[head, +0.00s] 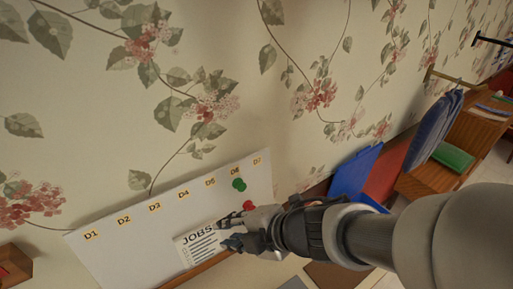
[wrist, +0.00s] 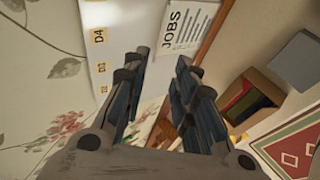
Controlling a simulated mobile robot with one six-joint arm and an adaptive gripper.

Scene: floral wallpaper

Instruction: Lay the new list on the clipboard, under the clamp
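A white sheet headed JOBS (head: 197,246) lies against the lower part of a white board (head: 130,238) labelled D1 to D7. The sheet also shows at the top of the wrist view (wrist: 185,27), beyond my fingertips. My gripper (head: 230,232) is at the sheet's right side in the head view. In the wrist view its two fingers (wrist: 162,57) stand apart with nothing seen held between them. I cannot tell whether a fingertip touches the sheet. I cannot make out a clipboard or clamp in either view.
A green pin or magnet (head: 239,184) and a red one (head: 249,206) sit on the board. A wooden ledge (wrist: 212,40) borders it. A grey square (wrist: 299,60), an open box (wrist: 262,82) and a red patterned rug (wrist: 297,152) show in the wrist view. Blue cloth (head: 437,125) hangs at right.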

